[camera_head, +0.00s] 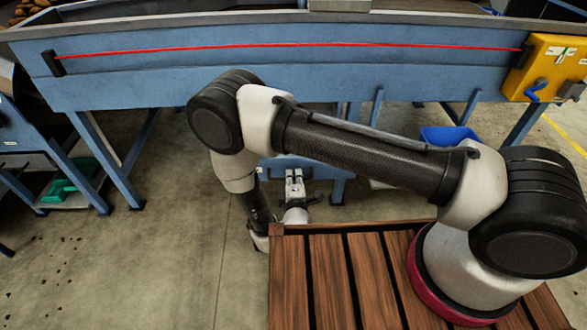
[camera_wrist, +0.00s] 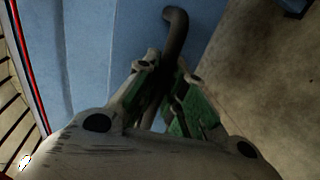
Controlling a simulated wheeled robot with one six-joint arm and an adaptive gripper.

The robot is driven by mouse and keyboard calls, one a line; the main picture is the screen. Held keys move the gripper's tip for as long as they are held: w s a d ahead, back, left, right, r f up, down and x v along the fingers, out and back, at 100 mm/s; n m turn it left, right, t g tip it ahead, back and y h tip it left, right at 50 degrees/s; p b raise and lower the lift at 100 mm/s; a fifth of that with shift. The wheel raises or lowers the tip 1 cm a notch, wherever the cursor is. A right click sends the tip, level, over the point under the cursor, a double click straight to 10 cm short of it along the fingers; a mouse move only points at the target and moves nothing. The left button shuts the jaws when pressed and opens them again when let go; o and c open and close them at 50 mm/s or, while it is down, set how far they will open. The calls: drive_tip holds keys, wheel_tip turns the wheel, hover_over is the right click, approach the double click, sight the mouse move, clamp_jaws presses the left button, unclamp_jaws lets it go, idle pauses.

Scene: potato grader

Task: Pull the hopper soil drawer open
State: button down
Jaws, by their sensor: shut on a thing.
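A dark bar handle (camera_wrist: 177,32) stands off a blue metal front (camera_wrist: 105,50) in the wrist view; I take this to be the soil drawer. My gripper (camera_wrist: 165,82) is shut on the handle, with one finger on each side of it. In the head view my gripper (camera_head: 294,182) is low under the blue machine, in front of a blue panel (camera_head: 335,188). My arm hides much of that panel, and the handle cannot be made out there. How far the drawer stands out cannot be told.
The blue hopper body (camera_head: 300,75) with a red cord (camera_head: 300,46) runs above. A yellow control box (camera_head: 547,68) is at right. Concrete floor (camera_head: 160,240) is open at left.

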drive_tip(key=shift+s, duration=0.5)
drive_tip(key=c, duration=1.5)
unclamp_jaws()
drive_tip(key=shift+r, duration=0.1)
